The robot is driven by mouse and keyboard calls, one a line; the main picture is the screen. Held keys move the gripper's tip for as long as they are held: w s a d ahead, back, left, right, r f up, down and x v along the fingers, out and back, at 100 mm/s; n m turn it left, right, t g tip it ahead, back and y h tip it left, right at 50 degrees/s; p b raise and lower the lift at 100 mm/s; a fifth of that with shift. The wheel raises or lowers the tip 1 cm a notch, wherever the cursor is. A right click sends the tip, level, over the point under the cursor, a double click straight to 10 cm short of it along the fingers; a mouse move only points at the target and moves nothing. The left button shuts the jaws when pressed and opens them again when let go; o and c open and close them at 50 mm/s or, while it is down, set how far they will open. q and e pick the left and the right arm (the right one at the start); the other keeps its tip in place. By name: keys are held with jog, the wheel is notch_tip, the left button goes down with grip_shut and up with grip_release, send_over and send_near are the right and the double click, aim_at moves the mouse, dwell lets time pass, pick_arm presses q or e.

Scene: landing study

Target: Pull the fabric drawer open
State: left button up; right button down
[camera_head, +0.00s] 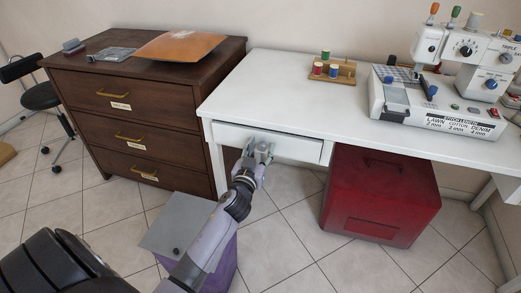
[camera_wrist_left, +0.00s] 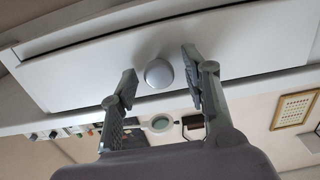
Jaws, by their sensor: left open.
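A shallow white drawer (camera_head: 295,147) sits under the top of the white desk (camera_head: 290,90), and its front looks closed. In the left wrist view the white drawer front (camera_wrist_left: 90,65) carries a round pale knob (camera_wrist_left: 158,73). My left gripper (camera_head: 261,148) is at this drawer front. In the left wrist view its open fingers (camera_wrist_left: 160,78) stand on either side of the knob, with gaps showing. The brown dresser (camera_head: 189,125) at left has three closed drawers with brass handles and labels too small to read. I cannot tell which drawer is the fabric one. My right gripper is out of view.
A purple bin with a grey lid (camera_head: 175,222) stands below my left arm. A red box (camera_head: 380,190) is under the desk. A sewing machine (camera_head: 435,100) and a thread rack (camera_head: 333,73) stand on the desk.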

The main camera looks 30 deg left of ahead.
pick_arm(q)
jog(key=shift+c, duration=0.4)
grip_shut()
dwell(0.5)
